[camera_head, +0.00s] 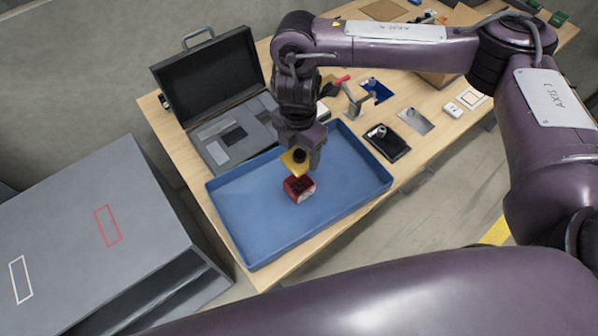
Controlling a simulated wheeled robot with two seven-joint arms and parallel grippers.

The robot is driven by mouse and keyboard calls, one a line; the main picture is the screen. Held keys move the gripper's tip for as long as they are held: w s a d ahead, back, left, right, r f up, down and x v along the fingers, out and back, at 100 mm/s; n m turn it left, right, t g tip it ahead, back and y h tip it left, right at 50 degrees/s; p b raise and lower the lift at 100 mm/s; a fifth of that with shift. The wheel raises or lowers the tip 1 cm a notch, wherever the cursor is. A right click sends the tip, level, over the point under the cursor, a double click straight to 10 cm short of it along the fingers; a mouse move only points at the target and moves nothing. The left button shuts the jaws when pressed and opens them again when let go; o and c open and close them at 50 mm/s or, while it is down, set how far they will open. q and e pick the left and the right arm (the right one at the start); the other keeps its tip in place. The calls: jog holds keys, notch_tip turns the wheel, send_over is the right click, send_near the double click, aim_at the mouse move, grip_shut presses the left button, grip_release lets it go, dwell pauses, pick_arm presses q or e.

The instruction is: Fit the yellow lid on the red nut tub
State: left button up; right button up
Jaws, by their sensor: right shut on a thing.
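The red nut tub (299,190) sits in the blue tray, its dark open top facing up and a pale label on its front side. My right gripper (300,160) points down above the tub and is shut on the yellow lid (291,165). The lid has a dark knob, partly hidden between the fingers. It appears tilted and sits just above and behind the tub; whether its lower edge touches the tub is hard to tell. My left gripper is out of view.
The blue tray (236,230) has raised walls and free floor around the tub. An open grey case (215,90) stands behind it. A black pad (385,144) with a metal part, a red-handled clamp (352,96) and other small items lie right of the tray. A grey cabinet (75,230) stands left.

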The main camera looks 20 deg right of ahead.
notch_tip(320, 180, down, 10)
jog(key=shift+a+r+b, duration=0.1)
jog(key=shift+r+b, duration=0.15)
jog(key=shift+b, duration=0.55)
jog(key=shift+f, duration=0.45)
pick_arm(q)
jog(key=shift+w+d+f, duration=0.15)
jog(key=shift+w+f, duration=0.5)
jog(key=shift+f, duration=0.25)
pick_arm(e)
jog(key=o, duration=1)
jog(key=shift+f, duration=0.1)
